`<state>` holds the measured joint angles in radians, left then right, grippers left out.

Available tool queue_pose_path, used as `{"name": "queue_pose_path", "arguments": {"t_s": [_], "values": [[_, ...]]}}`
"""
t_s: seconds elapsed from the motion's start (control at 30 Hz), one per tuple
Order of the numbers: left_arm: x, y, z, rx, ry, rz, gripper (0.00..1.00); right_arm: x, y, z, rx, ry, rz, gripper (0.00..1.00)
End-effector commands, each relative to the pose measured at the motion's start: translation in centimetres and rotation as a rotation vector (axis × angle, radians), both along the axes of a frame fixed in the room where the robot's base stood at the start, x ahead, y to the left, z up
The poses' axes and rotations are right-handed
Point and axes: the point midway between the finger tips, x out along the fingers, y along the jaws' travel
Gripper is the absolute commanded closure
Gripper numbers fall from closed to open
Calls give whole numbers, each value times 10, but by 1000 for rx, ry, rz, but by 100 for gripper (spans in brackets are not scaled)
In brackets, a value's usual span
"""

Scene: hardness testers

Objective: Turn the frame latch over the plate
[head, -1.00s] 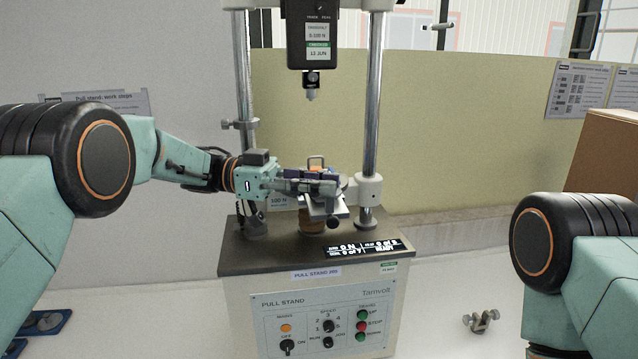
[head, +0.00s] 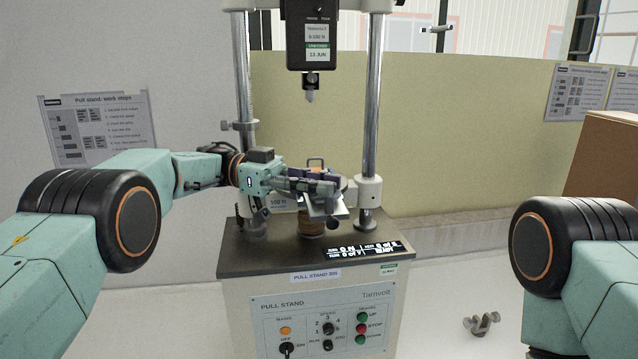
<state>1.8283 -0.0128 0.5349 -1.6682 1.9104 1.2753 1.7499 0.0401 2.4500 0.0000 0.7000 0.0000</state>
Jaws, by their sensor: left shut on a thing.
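The pull stand (head: 320,325) stands in the middle with two chrome columns. A bright metal plate (head: 341,212) shows partly between the columns, above a brown round base (head: 311,222). My left gripper (head: 328,188) reaches in from the left and is shut at the plate's place, on a part that its fingers mostly hide. I cannot tell the latch apart from the fingers there. A small orange-and-grey loop (head: 316,163) stands up just behind the fingers. My right gripper is out of view; only my right arm shows at the right edge.
The force gauge (head: 310,40) with its hook hangs above the gripper. The right column (head: 373,95) and its clamp stand close to the fingertips. A small metal fixture (head: 481,323) lies on the white table at right. A cardboard box (head: 606,160) stands at far right.

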Motion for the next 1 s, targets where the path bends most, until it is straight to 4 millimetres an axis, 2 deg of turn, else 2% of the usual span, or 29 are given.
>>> {"name": "queue_pose_path", "arguments": {"t_s": [0.33, 0.37, 0.6, 0.87, 1.0], "values": [[-1, -1, -4, 5, 5, -4, 100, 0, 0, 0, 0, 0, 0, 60], [-1, -1, -4, 4, 6, -4, 77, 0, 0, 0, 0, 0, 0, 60], [-1, -1, -3, 4, 4, -2, 56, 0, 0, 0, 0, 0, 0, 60], [0, 0, -2, 2, 2, -1, 55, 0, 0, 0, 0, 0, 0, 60], [0, 0, 7, 2, -1, -1, 55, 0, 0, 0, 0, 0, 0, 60]]}}
